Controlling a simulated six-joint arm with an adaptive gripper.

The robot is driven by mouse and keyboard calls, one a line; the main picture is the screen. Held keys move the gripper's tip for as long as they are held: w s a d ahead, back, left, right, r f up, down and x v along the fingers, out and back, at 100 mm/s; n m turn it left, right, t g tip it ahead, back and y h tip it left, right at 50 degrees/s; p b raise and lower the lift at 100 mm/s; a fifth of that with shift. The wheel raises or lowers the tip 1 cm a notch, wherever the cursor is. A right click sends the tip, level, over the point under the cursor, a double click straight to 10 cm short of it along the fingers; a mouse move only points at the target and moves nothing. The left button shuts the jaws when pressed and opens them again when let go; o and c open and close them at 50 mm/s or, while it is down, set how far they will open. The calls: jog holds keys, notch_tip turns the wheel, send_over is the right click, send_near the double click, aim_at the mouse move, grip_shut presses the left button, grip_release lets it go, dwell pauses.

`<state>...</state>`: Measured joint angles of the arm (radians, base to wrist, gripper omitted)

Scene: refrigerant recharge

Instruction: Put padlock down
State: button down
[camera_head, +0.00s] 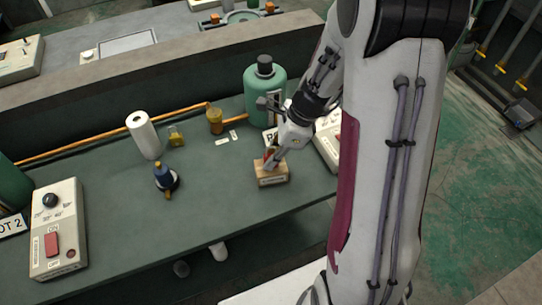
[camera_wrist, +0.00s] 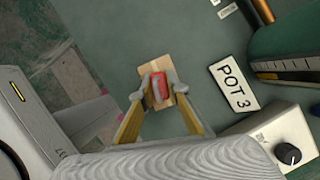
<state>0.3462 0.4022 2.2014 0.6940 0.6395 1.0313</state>
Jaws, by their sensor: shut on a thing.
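My gripper (camera_head: 272,160) is shut on a small red padlock (camera_wrist: 160,86). In the wrist view the padlock sits between the two fingertips (camera_wrist: 161,93). A light wooden block or box (camera_head: 271,180) with a label on its front stands on the green workbench (camera_head: 215,190). The padlock is directly over the wooden box (camera_wrist: 154,69), at or just above its top. I cannot tell whether they touch. The fingers hide much of the padlock in the head view.
A green cylinder (camera_head: 264,90) stands behind my gripper. A POT 3 sign (camera_wrist: 233,87) and a control box with a dark knob (camera_wrist: 288,153) are close by. The bench front is clear.

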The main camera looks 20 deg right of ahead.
jog(key=shift+f, duration=0.15)
jog(key=c, duration=2)
grip_release()
jog(key=shift+o, duration=0.2)
jog(key=shift+r, duration=0.2)
jog(key=v, duration=1.2)
jog(key=shift+s, duration=0.1)
